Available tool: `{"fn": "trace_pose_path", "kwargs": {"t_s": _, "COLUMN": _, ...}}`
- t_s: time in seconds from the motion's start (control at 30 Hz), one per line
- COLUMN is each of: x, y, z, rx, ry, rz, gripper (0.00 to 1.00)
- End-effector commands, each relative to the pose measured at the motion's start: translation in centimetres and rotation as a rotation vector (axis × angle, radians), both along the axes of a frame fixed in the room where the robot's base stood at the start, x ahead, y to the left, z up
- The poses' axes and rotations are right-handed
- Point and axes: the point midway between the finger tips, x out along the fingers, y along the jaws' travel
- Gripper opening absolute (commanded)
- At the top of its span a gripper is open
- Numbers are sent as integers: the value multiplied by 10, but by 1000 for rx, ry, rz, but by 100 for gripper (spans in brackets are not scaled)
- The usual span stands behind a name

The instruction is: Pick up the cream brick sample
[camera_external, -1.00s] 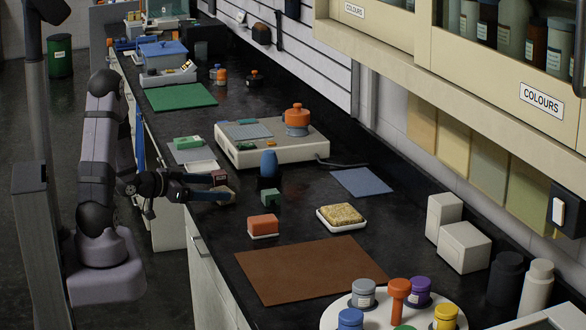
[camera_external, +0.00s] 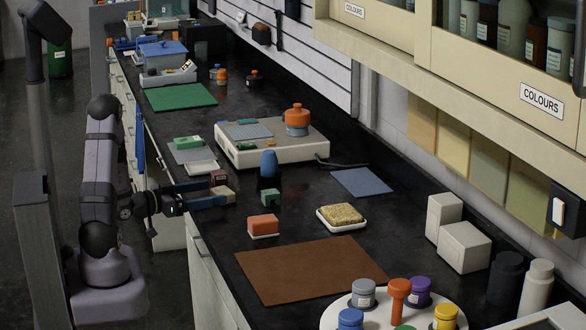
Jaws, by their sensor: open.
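The cream brick sample (camera_external: 223,193) lies at the left edge of the black bench, just in front of a small reddish-brown block (camera_external: 219,177). My gripper (camera_external: 213,193) comes in from the left, low over the bench edge. Its two dark fingers are apart, one behind the other in the picture, with their tips at the cream brick's left end. I cannot tell whether the fingers touch the brick or how far they reach along its sides.
A green block (camera_external: 271,198) and a blue-topped dark item (camera_external: 269,168) stand to the right. A white tray (camera_external: 202,167) lies behind. An orange block on a white base (camera_external: 263,226) and a brown mat (camera_external: 312,270) are nearer the camera. Bench between them is clear.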

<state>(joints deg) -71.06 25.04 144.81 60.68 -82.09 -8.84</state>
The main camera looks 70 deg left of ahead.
Motion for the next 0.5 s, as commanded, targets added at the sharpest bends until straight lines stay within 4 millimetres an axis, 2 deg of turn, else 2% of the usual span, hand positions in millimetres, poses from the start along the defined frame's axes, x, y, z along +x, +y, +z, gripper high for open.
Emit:
{"fn": "trace_pose_path", "kwargs": {"t_s": 0.17, "x": 10, "y": 3, "z": -1, "rx": 0, "ry": 0, "rz": -3, "gripper": 77}}
{"fn": "trace_pose_path", "kwargs": {"t_s": 0.5, "x": 47, "y": 13, "z": -6, "rx": 0, "ry": 1, "rz": -3, "gripper": 77}}
